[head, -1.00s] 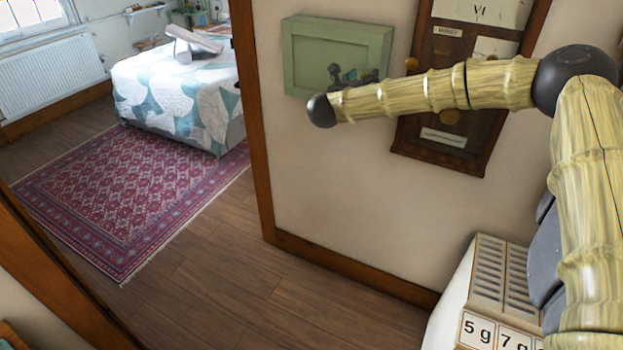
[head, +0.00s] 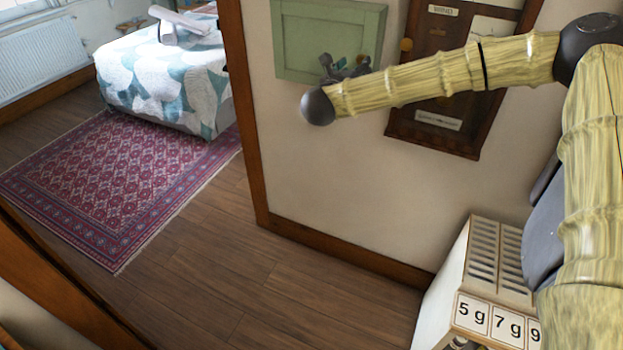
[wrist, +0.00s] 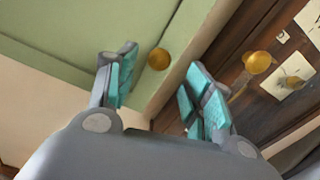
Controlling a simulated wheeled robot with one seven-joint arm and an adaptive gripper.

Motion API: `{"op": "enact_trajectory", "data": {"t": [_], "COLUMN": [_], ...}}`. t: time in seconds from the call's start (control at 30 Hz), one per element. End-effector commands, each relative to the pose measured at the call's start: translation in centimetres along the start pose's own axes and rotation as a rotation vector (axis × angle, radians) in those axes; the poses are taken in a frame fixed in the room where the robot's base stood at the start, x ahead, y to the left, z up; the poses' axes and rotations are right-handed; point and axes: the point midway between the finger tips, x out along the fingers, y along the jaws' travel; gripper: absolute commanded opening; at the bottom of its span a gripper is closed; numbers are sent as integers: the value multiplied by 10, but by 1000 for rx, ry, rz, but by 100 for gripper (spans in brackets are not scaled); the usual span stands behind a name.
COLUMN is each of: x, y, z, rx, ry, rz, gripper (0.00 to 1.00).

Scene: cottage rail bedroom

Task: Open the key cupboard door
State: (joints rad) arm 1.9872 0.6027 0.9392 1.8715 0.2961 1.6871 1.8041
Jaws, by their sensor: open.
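The key cupboard (head: 300,45) is a pale green box on the wall, its top cut off in the head view. Its framed door looks shut. In the wrist view the green door (wrist: 90,30) fills the upper left, with a round brass knob (wrist: 159,59) near its edge. My gripper (wrist: 160,66) is open, with teal pads on both fingers. The knob shows between the fingertips; I cannot tell how far ahead of them it lies. In the head view my gripper (head: 345,67) is small and dark, over the cupboard's lower right, and the knob is hidden.
A dark wooden board with brass knobs and labels (head: 440,95) hangs just right of the cupboard. Below stands a white slotted unit (head: 490,270) with number labels. At left are a door frame (head: 243,120), a patterned rug (head: 120,180) and a bed (head: 165,80). The floor between is clear.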

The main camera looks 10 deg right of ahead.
Motion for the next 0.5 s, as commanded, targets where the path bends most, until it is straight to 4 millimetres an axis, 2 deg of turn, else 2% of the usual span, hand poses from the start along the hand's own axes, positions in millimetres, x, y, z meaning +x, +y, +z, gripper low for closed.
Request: {"op": "enact_trajectory", "data": {"t": [0.3,0.5], "x": [-49,-57], "y": [2,19], "z": [-3,-27], "rx": [0,-101], "ry": [-1,1], "rz": [3,59], "gripper": [51,51]}}
